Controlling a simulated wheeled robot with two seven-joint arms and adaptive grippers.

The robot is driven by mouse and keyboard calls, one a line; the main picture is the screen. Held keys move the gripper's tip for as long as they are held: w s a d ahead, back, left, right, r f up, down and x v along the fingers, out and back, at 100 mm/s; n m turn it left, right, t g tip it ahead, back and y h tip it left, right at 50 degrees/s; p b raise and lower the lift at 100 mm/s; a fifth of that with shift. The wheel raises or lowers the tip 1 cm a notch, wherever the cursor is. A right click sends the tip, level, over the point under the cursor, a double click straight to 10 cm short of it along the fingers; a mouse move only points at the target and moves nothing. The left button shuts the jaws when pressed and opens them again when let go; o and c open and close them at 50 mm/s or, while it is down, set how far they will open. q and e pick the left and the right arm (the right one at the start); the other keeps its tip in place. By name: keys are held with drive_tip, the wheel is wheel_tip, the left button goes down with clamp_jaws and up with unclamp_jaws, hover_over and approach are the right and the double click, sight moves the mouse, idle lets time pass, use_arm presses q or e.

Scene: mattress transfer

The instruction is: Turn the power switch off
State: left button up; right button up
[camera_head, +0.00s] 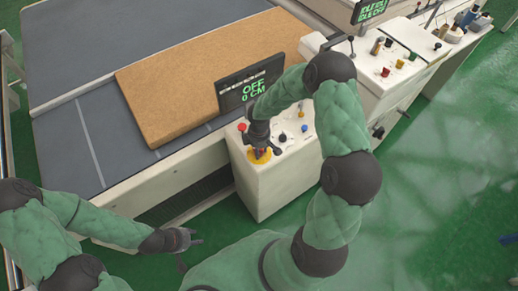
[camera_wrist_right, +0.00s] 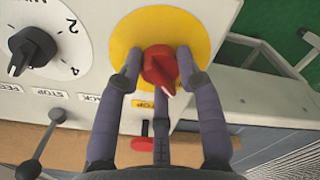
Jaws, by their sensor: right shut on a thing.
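The power switch (camera_wrist_right: 160,66) is a red rotary knob on a round yellow plate (camera_wrist_right: 200,28), seen in the right wrist view. My right gripper (camera_wrist_right: 158,70) is shut on the red knob, with one finger on each side of it. In the head view my right gripper (camera_head: 259,146) reaches down onto the yellow plate (camera_head: 257,156) on the white control box (camera_head: 265,182), hiding most of the knob. The display (camera_head: 250,84) on the box reads "OFF" and "0 CM". My left gripper (camera_head: 190,247) hangs over the green floor, empty, its fingers apart.
The control box also carries a black dial (camera_wrist_right: 31,50), small buttons and a lever (camera_wrist_right: 45,140). A brown mattress (camera_head: 200,70) lies on the grey conveyor bed (camera_head: 75,60) behind it. A second control panel (camera_head: 400,55) stands at the right. Green floor (camera_head: 430,190) is free at right.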

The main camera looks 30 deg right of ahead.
idle(0.4)
drive_tip(key=o, duration=1.2)
drive_tip(key=shift+c, duration=0.2)
drive_tip(key=shift+r, duration=0.1)
wheel_tip(320, 180, up, 12)
